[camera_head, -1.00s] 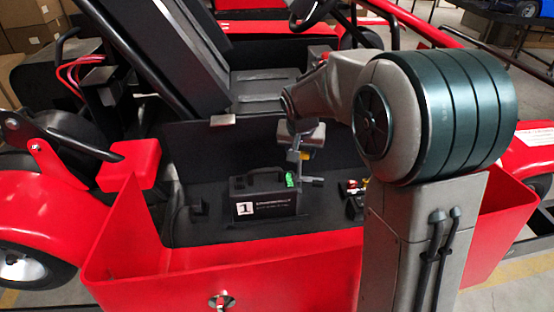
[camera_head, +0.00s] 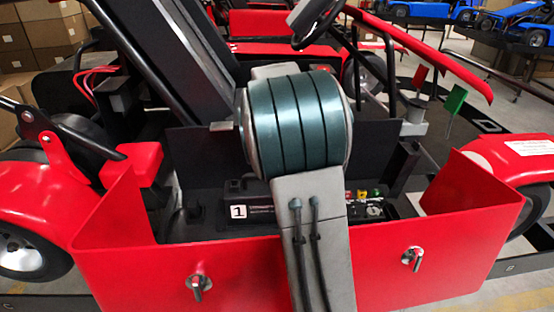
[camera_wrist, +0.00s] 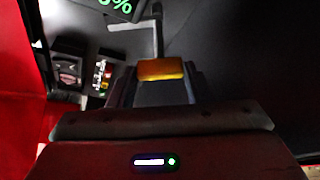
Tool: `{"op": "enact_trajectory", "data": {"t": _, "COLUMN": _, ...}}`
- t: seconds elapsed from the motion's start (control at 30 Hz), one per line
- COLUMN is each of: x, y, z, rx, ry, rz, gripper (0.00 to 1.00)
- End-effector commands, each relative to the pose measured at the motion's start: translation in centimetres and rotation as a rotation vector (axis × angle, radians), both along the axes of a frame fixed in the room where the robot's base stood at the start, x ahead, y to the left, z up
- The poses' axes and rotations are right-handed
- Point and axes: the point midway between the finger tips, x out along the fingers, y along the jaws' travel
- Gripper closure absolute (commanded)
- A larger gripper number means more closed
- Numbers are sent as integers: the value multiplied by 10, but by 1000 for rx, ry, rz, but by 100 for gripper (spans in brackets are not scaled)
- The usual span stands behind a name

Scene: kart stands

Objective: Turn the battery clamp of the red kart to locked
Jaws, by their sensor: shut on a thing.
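The red kart's side pod (camera_head: 370,275) is in front of me. The black battery, with a white "1" label (camera_head: 238,212), sits inside it, mostly behind my arm in the head view. In the wrist view the battery's dark display (camera_wrist: 122,8) shows a green percent reading. The battery clamp's orange grip (camera_wrist: 160,69) is at the end of a bent grey bar (camera_wrist: 157,38) beside the battery. My gripper (camera_wrist: 160,82) is shut on that orange grip, one finger on each side. In the head view my arm hides the gripper and clamp.
A small panel with coloured parts (camera_head: 372,200) lies right of the battery. Red and green flags (camera_head: 454,100) stand at the right. Two metal latches (camera_head: 198,285) are on the pod's red front wall. A steering wheel (camera_head: 316,18) is behind my arm.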

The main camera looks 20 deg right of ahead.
Motion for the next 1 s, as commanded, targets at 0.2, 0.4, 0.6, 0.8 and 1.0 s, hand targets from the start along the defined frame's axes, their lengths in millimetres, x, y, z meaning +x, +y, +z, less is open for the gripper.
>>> {"op": "enact_trajectory", "data": {"t": 0.2, "x": -2, "y": -10, "z": 2, "rx": 0, "ry": -6, "rz": -47, "gripper": 96}}
{"op": "enact_trajectory", "data": {"t": 0.4, "x": -2, "y": -11, "z": 2, "rx": 0, "ry": -6, "rz": -52, "gripper": 96}}
{"op": "enact_trajectory", "data": {"t": 0.6, "x": -2, "y": -10, "z": 2, "rx": -1, "ry": -7, "rz": -49, "gripper": 46}}
{"op": "enact_trajectory", "data": {"t": 0.8, "x": -2, "y": -9, "z": 1, "rx": 0, "ry": -4, "rz": -48, "gripper": 33}}
{"op": "enact_trajectory", "data": {"t": 1.0, "x": -2, "y": -7, "z": 4, "rx": 0, "ry": -3, "rz": -46, "gripper": 33}}
